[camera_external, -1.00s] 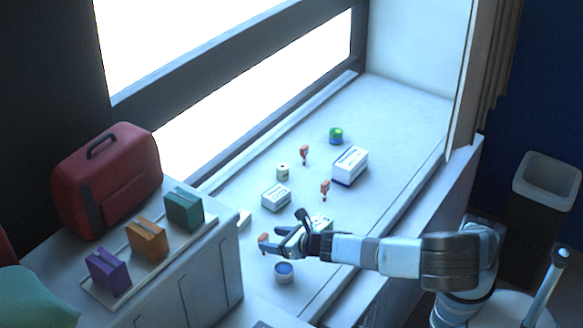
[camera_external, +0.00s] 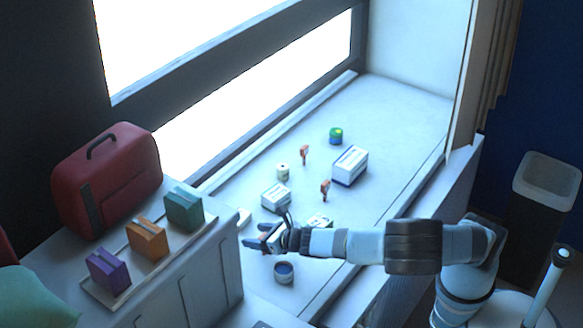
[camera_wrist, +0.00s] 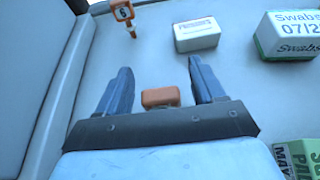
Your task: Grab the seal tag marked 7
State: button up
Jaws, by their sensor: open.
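My gripper (camera_external: 254,236) is open at the near end of the white ledge; it also shows in the wrist view (camera_wrist: 160,70). An orange seal tag (camera_wrist: 160,97) sits between its two blue fingers, with a gap on each side. Its number is not visible from here, and in the external view the gripper mostly hides it. Another orange tag (camera_wrist: 123,13), marked 6, stands farther off in the wrist view. In the external view two orange tags stand upright on the ledge, one near the middle (camera_external: 325,188) and one farther back (camera_external: 305,153); their marks are too small to read.
Near the gripper are a small white box (camera_external: 276,195), a box partly behind the arm (camera_external: 319,221) and a blue-topped round tub (camera_external: 284,272). A larger Swabs box (camera_wrist: 292,38), a white roll (camera_external: 283,172) and a green jar (camera_external: 336,136) stand farther off. The far ledge is clear.

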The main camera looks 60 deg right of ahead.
jog(key=shift+c, duration=0.2)
jog(key=c, duration=1)
jog(key=shift+r, duration=0.1)
